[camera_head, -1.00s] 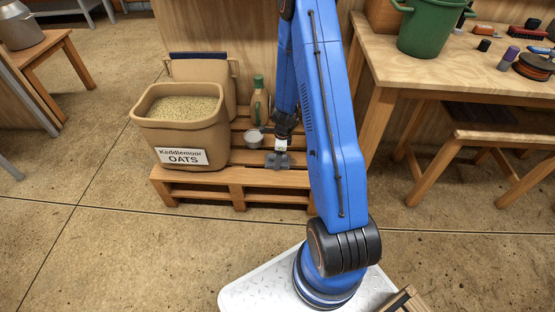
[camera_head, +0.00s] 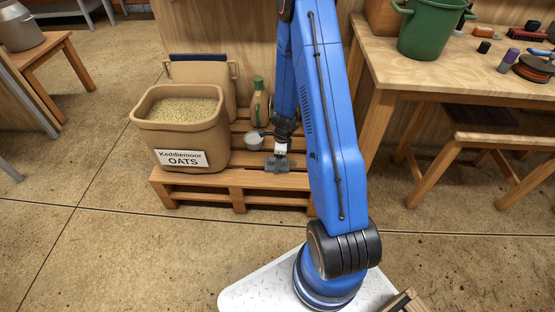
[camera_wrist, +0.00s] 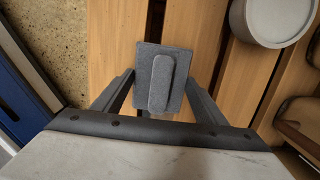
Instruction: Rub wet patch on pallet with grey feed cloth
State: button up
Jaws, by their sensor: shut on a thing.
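The grey feed cloth (camera_head: 277,164) is at the front right of the wooden pallet (camera_head: 262,177). My gripper (camera_head: 280,154) points down over the pallet and is shut on the cloth. In the wrist view the cloth (camera_wrist: 172,84) shows as a flat grey pad with a raised grip part, between the two fingers of my gripper (camera_wrist: 162,92). It lies over the pallet slats (camera_wrist: 112,45); I cannot tell how firmly it touches them. A dark strip shows just beyond the cloth in the wrist view; I cannot tell whether it is wet wood or a gap.
An oats tub (camera_head: 182,130) fills the pallet's left side. A small grey cup (camera_head: 253,141) stands behind and left of the cloth, with a green-capped bottle (camera_head: 258,103) further back. A workbench (camera_head: 440,70) stands to the right.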

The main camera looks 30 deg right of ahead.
jog(key=shift+s+a, duration=0.2)
jog(key=shift+s, duration=0.15)
jog(key=shift+r, duration=2.95)
